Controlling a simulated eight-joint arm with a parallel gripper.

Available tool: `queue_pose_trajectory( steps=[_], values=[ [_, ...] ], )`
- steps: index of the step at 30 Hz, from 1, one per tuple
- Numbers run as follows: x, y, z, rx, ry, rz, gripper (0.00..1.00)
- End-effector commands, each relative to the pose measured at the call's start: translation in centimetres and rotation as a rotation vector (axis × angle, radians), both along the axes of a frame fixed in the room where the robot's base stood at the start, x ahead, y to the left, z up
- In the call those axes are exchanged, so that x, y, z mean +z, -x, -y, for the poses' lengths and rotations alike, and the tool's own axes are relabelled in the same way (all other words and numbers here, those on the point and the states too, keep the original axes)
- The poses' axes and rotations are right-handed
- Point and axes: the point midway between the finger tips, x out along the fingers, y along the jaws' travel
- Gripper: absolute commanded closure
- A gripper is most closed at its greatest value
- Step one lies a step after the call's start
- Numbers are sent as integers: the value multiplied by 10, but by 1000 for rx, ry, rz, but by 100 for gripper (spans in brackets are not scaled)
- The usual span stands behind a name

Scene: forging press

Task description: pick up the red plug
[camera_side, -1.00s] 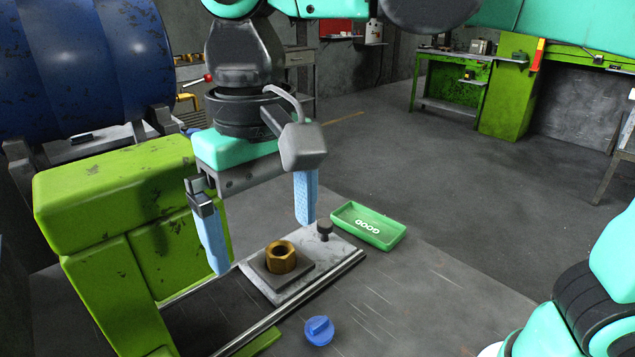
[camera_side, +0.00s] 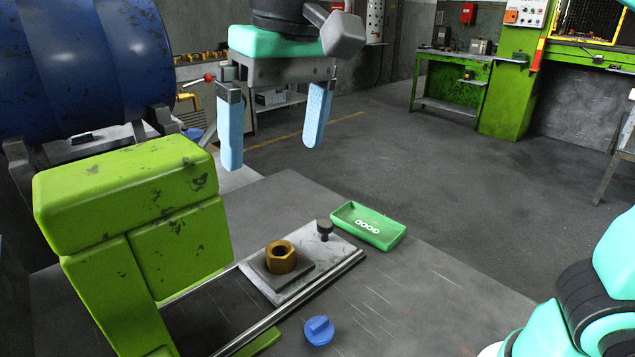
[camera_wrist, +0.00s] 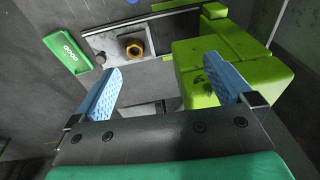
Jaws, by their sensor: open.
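No red plug shows in either view. A blue plug (camera_side: 319,331) with a raised grip bar lies on the table at the front of the side view. Only a sliver of blue shows at the top edge of the wrist view (camera_wrist: 132,1). My gripper (camera_side: 271,157) is open and empty, its two light-blue fingers pointing down. It hangs well above the table, up and behind the plug in the side view. In the wrist view, my gripper (camera_wrist: 162,66) has nothing between its fingers.
A brass nut (camera_side: 281,257) sits on a square plate on a grey slide plate (camera_side: 335,246), beside a black knob (camera_side: 324,229). A green tray (camera_side: 345,214) marked GOOD stands behind. The green press (camera_side: 130,200) rises at left.

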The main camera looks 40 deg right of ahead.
Motion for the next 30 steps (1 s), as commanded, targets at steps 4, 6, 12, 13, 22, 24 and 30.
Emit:
queue_pose_trajectory(
  steps=[4,6,12,13,22,24,30],
  values=[
    [-56,-12,58,-19,-23,182,0],
    [-83,-10,81,-22,-13,264,0],
    [-141,4,127,-25,47,432,0],
    [-146,6,130,-26,54,445,0],
    [-157,10,138,-21,73,479,7],
    [-157,10,138,-22,73,478,7],
    [-157,10,136,-21,69,472,7]
  ],
)
